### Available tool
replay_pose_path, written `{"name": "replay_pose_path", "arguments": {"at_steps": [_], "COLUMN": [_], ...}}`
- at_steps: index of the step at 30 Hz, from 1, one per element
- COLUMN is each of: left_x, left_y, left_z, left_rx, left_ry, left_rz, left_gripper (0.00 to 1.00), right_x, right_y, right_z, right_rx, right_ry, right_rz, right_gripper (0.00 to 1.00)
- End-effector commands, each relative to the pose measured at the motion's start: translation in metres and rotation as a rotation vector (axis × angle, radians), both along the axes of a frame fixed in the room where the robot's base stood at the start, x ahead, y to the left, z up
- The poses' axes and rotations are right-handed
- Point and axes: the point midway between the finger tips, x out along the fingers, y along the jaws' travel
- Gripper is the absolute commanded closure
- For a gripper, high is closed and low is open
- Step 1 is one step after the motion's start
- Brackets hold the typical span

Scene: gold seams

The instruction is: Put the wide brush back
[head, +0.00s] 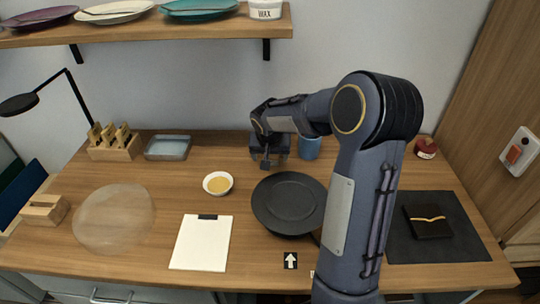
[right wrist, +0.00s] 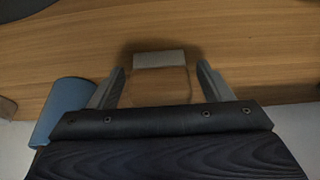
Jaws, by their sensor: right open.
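My right gripper (head: 266,162) is at the back of the table, left of the blue cup. In the right wrist view (right wrist: 161,76) its fingers are apart. Between and beyond them a pale grey block (right wrist: 159,60) shows above a wood-coloured patch; it may be the wide brush, but I cannot tell for sure. It touches neither finger visibly. In the head view no brush stands out; the gripper covers that spot. A wooden block holder (head: 115,152) with several upright yellowish pieces stands at the back left. A small slotted wooden stand (head: 45,209) is at the left edge.
The blue cup (head: 310,149) also shows in the right wrist view (right wrist: 69,105). A black pan (head: 289,204), a bowl of gold liquid (head: 218,184), a grey tray (head: 167,148), a clipboard (head: 201,243), a translucent disc (head: 113,217) and a dark mat (head: 462,238) lie around the table.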

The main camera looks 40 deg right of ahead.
Motion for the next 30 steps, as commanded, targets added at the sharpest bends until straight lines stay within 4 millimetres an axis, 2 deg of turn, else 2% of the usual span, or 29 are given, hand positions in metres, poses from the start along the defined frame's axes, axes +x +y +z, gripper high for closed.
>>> {"name": "replay_pose_path", "arguments": {"at_steps": [4,8,21,25,30], "left_x": [0.000,0.000,0.000,0.000,0.000], "left_y": [0.000,0.000,0.000,0.000,0.000], "left_z": [0.003,0.004,0.005,0.005,0.005], "left_rx": [0.000,0.000,0.000,0.000,0.000], "left_ry": [0.000,0.000,0.000,0.000,0.000], "left_rz": [0.000,0.000,0.000,0.000,0.000], "left_gripper": [0.64,0.64,0.64,0.64,0.64], "right_x": [0.000,-0.002,-0.029,-0.033,-0.036], "right_y": [0.000,0.003,0.025,0.029,0.031], "right_z": [0.003,0.015,0.097,0.109,0.115], "right_rx": [0.000,-0.001,0.000,0.000,0.002], "right_ry": [0.000,-0.004,-0.004,-0.003,-0.001], "right_rz": [0.000,0.001,0.001,0.001,0.003], "right_gripper": [0.28,0.28,0.28,0.28,0.28]}}
